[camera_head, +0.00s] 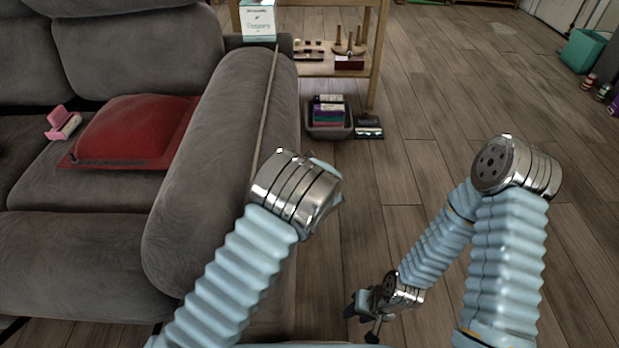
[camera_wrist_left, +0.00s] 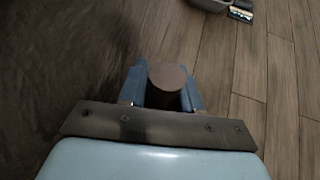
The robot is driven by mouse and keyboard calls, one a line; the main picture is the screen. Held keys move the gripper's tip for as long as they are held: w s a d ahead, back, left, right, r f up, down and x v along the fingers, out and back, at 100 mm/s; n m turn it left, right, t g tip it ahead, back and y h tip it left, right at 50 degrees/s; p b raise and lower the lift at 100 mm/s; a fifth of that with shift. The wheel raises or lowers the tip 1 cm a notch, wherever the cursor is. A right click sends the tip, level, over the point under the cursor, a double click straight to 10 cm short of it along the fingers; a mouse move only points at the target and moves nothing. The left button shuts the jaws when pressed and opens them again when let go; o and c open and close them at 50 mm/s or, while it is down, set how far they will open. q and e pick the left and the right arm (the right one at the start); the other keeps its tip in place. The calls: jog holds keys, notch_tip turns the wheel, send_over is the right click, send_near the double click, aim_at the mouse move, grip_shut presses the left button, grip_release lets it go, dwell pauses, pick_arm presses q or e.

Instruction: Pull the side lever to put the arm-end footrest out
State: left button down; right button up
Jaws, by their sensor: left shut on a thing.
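The grey sofa (camera_head: 80,250) fills the left of the head view, its padded arm (camera_head: 215,150) running along its right end. No extended footrest shows. My left arm reaches over the sofa arm's outer side, and the arm hides that gripper and the lever in the head view. In the left wrist view my left gripper (camera_wrist_left: 164,92) is shut around a round, grey-brown knob-like end, which looks like the side lever (camera_wrist_left: 167,74), beside the dark sofa side. My right gripper (camera_head: 362,317) hangs low over the floor, empty, its fingers apart.
A red cushion (camera_head: 135,130) and a small pink item (camera_head: 62,122) lie on the seat. A wooden shelf (camera_head: 315,66), a grey bin (camera_head: 328,128) and a white box (camera_head: 258,22) stand beyond the sofa arm. The wooden floor (camera_head: 440,120) to the right is mostly clear.

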pick_arm(q)
jog(key=c, duration=0.9)
grip_release()
jog(key=shift+o, duration=0.2)
jog(key=v, duration=1.3)
jog(key=shift+s+r, duration=0.25)
jog(key=shift+r, duration=0.05)
jog(key=shift+s+d, duration=0.1)
